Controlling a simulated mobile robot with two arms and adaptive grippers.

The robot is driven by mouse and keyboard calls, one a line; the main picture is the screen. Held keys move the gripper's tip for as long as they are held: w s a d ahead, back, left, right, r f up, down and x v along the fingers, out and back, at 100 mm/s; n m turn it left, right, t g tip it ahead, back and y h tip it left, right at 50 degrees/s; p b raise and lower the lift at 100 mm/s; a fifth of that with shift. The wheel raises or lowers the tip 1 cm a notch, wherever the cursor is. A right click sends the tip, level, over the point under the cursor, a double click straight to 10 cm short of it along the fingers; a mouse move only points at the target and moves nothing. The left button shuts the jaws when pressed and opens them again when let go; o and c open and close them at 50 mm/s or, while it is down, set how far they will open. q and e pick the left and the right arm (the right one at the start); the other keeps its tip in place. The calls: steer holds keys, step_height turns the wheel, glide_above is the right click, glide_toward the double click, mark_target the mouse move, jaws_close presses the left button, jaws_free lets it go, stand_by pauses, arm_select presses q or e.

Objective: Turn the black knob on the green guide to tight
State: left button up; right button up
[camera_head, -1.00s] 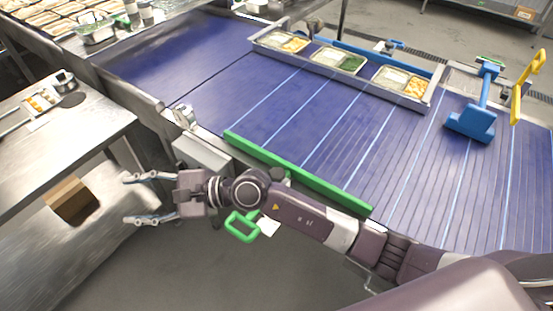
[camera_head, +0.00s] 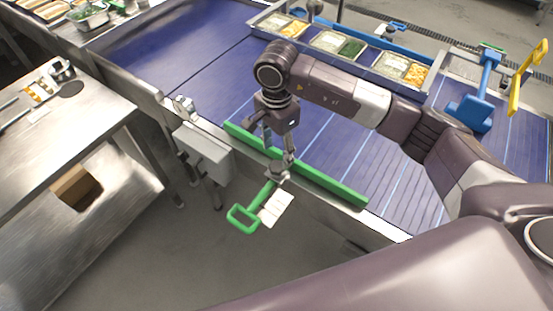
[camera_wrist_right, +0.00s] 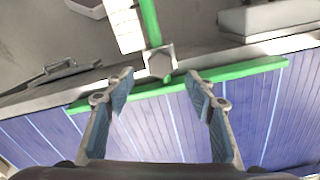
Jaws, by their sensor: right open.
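The green guide is a long bar (camera_head: 325,186) along the near edge of the blue conveyor. A green loop handle (camera_head: 243,218) sticks out from its clamp toward the floor. My right gripper (camera_head: 279,158) points down over the clamp area, its fingers spread and empty. In the right wrist view the open fingers (camera_wrist_right: 158,77) frame a grey clamp block (camera_wrist_right: 160,60) on the green stem, beside the green bar (camera_wrist_right: 240,70). I cannot make out the black knob; the gripper may hide it. My left gripper is not in view.
A white tag (camera_head: 276,208) lies beside the handle. A grey box (camera_head: 205,153) is mounted on the conveyor's side, left of the gripper. Food trays (camera_head: 400,70) line the far side. A blue guide (camera_head: 473,112) stands at right. A steel table (camera_head: 75,130) is at left.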

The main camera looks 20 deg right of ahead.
mark_target(277, 166)
step_height(277, 166, down, 5)
steer(key=shift+p, duration=0.95)
steer(key=shift+f, duration=0.5)
steer(key=shift+c, duration=0.4)
steer(key=c, duration=1.1)
